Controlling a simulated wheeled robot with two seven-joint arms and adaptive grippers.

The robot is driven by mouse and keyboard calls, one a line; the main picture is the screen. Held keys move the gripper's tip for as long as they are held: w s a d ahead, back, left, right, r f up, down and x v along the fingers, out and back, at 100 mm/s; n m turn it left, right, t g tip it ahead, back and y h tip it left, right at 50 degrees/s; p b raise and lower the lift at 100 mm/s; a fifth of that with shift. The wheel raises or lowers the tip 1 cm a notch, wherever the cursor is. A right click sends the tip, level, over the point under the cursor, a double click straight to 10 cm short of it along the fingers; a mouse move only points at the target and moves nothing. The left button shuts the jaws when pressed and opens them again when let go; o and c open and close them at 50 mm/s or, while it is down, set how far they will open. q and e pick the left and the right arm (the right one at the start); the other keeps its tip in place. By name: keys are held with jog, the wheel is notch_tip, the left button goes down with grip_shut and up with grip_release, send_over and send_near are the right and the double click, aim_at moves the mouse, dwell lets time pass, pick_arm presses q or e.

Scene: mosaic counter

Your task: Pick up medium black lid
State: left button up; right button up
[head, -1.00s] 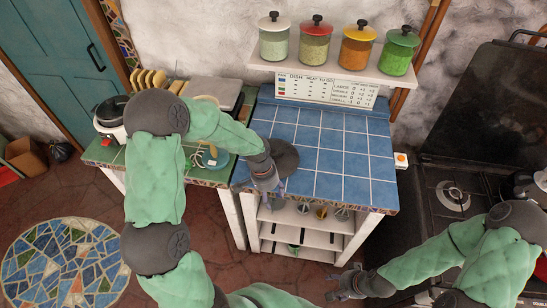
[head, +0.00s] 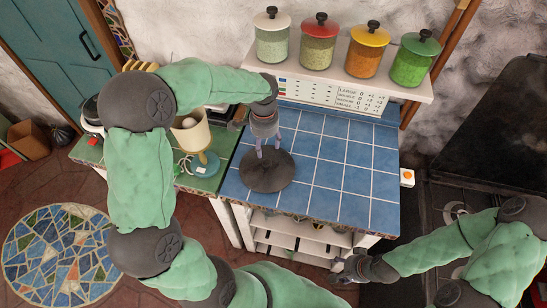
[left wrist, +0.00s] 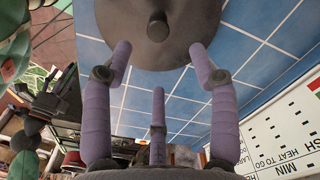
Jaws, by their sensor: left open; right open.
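The dark grey-black round lid (head: 266,174) lies flat on the blue tiled counter, near its left side. Its knob shows in the left wrist view, where the lid (left wrist: 190,22) fills the top of the picture. My left gripper (head: 270,148) points down at the far edge of the lid. Its purple fingers are spread and empty, with the tips close to the lid's rim; I cannot tell whether they touch it. The fingers also show in the left wrist view (left wrist: 160,52). My right gripper (head: 342,272) is open and empty, low in front of the counter's right side.
The blue tiled counter (head: 335,180) is clear right of the lid. A lamp (head: 195,140) stands on the green counter at left. A dark stove (head: 450,195) is at right.

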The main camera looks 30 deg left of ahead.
pick_arm(q)
send_over(267, 162)
jog(key=f, duration=0.4)
jog(key=shift+a+f+b, duration=0.2)
jog(key=shift+b, duration=0.2)
jog(key=shift+w+f, duration=0.15)
jog(key=shift+f, duration=0.4)
jog(key=shift+d+f+b, duration=0.2)
jog(key=shift+f+b, duration=0.35)
jog(key=shift+f, duration=2)
grip_shut()
